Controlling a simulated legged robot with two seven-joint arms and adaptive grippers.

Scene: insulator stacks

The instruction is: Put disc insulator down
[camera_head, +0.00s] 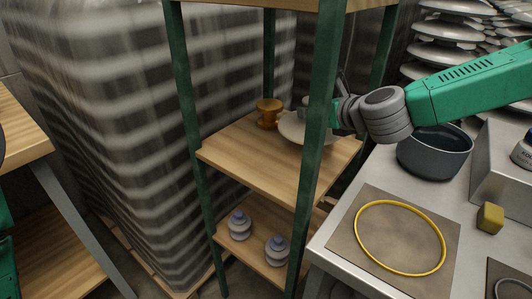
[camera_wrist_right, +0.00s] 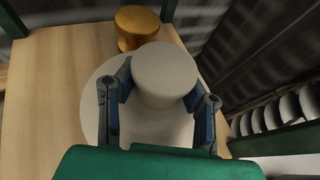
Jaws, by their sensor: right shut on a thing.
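The disc insulator, a pale wide disc (camera_head: 291,127) with a round cap, is at the middle shelf (camera_head: 237,158) of a green-post rack, partly hidden by the front post in the head view. My right gripper (camera_head: 335,108) reaches in from the right, its fingers mostly behind that post. In the right wrist view, the fingers (camera_wrist_right: 160,92) are shut on either side of the cap of the disc insulator (camera_wrist_right: 96,92). The disc is over the wooden board; I cannot tell whether it touches. My left gripper is out of view.
An orange-brown insulator (camera_head: 268,113) stands just behind the disc, close to it, also in the wrist view (camera_wrist_right: 137,24). Two small grey insulators (camera_head: 239,226) sit on the lower shelf. The front green post (camera_head: 318,130) is close to my right gripper. A dark pot (camera_head: 434,155) and yellow ring (camera_head: 398,205) are on the bench.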

